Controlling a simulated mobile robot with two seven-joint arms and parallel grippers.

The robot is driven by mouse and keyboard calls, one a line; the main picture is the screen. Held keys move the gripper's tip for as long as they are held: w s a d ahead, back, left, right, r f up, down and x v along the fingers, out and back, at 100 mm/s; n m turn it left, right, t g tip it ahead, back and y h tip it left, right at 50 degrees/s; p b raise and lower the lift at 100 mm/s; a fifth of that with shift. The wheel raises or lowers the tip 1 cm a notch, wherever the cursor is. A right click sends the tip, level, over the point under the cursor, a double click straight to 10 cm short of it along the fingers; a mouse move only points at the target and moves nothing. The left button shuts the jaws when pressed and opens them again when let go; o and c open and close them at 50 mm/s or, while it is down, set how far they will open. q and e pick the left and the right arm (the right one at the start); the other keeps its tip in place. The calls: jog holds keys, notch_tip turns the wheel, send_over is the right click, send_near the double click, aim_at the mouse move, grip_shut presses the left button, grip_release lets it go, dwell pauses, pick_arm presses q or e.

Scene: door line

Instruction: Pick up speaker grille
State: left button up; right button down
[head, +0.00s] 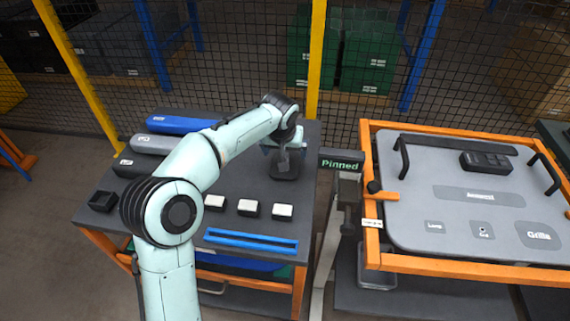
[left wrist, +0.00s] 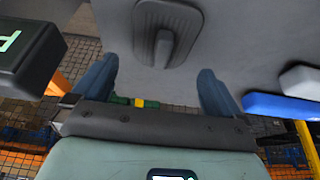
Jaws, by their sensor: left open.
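The speaker grille appears to be the dark rounded plate (head: 284,172) with a raised grip, lying on the grey table near its right back edge. In the left wrist view, the plate and its upright grip (left wrist: 165,35) lie ahead, between the lines of the two blue fingers. My left gripper (head: 284,150) is above it, pointing down and open; its fingers also show in the left wrist view (left wrist: 155,85). The fingers look apart from the grip. My arm and gripper partly hide the plate in the head view. My right gripper is out of view.
The table (head: 240,185) also bears blue and grey long parts (head: 185,125), several white-topped blocks (head: 248,208), a black tray (head: 102,201) and a blue rail (head: 252,241). A "Pinned" sign (head: 340,163) stands close right. Beyond it, a door panel (head: 450,170) lies in an orange frame.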

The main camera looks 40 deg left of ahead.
pick_arm(q)
jog(key=shift+x, duration=2.95)
jog(key=shift+s, duration=0.15)
jog(key=c, duration=0.8)
